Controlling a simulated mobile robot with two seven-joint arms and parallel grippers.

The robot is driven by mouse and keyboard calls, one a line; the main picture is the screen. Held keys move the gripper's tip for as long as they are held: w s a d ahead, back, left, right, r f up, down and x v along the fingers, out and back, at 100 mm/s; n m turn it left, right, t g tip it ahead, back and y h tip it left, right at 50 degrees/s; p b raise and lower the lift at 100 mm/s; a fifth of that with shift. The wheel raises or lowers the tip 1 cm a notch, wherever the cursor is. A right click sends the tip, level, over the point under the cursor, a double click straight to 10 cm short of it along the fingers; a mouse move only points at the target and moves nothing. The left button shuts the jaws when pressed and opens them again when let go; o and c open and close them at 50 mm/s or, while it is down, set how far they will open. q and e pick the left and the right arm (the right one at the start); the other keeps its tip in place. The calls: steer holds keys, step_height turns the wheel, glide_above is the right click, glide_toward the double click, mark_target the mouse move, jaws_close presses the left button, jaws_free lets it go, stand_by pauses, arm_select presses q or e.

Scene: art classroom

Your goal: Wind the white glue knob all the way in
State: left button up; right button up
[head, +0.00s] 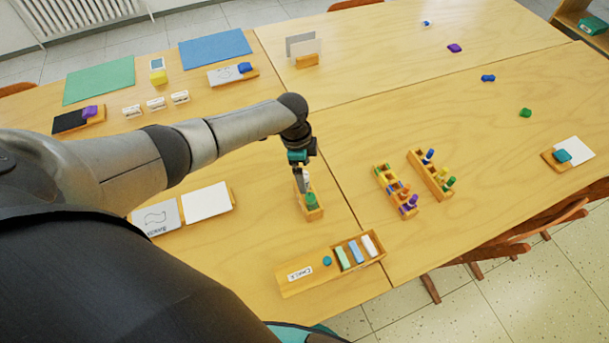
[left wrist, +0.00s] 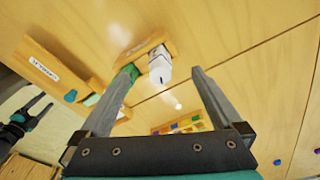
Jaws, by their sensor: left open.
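A small wooden holder (head: 314,214) stands on the table in front of me, with a green glue stick (head: 310,199) in it. The white glue stick (left wrist: 160,66) is beside the green one in the left wrist view, its end toward the camera; in the head view it is mostly hidden by my gripper. My left gripper (head: 303,187) is just above the holder, pointing down. Its fingers (left wrist: 162,84) are spread, with the white glue between their lines and not visibly touched. The left finger partly covers the green glue. My right gripper (left wrist: 36,112) shows small at the left wrist view's edge, fingers apart.
A wooden tray with chalk-like sticks (head: 308,281) lies near the front edge. Two wooden racks with coloured pegs (head: 381,180) (head: 421,168) stand to the right. White cards (head: 206,201) lie to the left. The table beyond the racks is largely clear.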

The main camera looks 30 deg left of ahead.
arm_select(q)
steer(key=shift+m, duration=0.7)
steer(key=c, duration=1.4)
steer(key=shift+c, duration=0.2)
